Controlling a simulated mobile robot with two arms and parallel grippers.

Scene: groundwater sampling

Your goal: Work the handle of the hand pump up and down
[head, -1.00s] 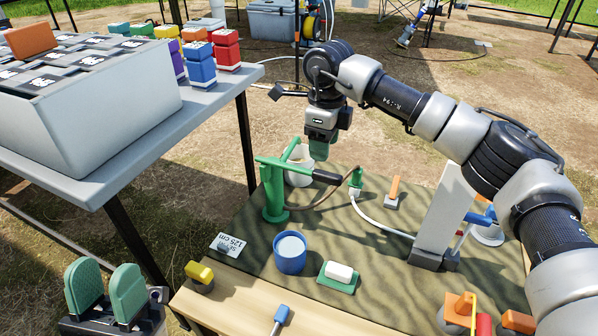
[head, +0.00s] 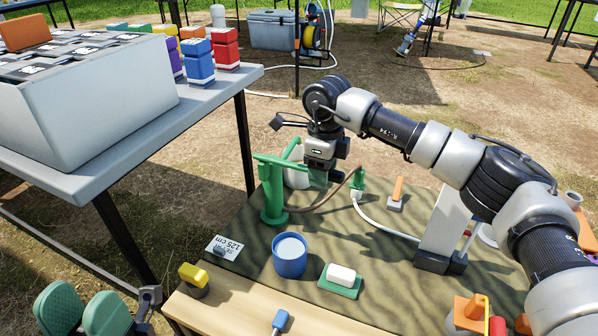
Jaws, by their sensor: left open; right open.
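The green hand pump (head: 273,196) stands upright on the dark patterned mat (head: 340,225). Its green handle arm (head: 277,161) reaches right from the top. The handle's black grip is hidden by my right gripper. My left gripper (head: 82,315) is open and empty at the lower left, away from the pump, with two green pads apart.
A blue cup (head: 290,256) and a white block on a green pad (head: 340,277) sit in front of the pump. A brown hose (head: 325,204) runs right to a green fitting (head: 358,183). A grey table (head: 205,105) with bottles stands at left.

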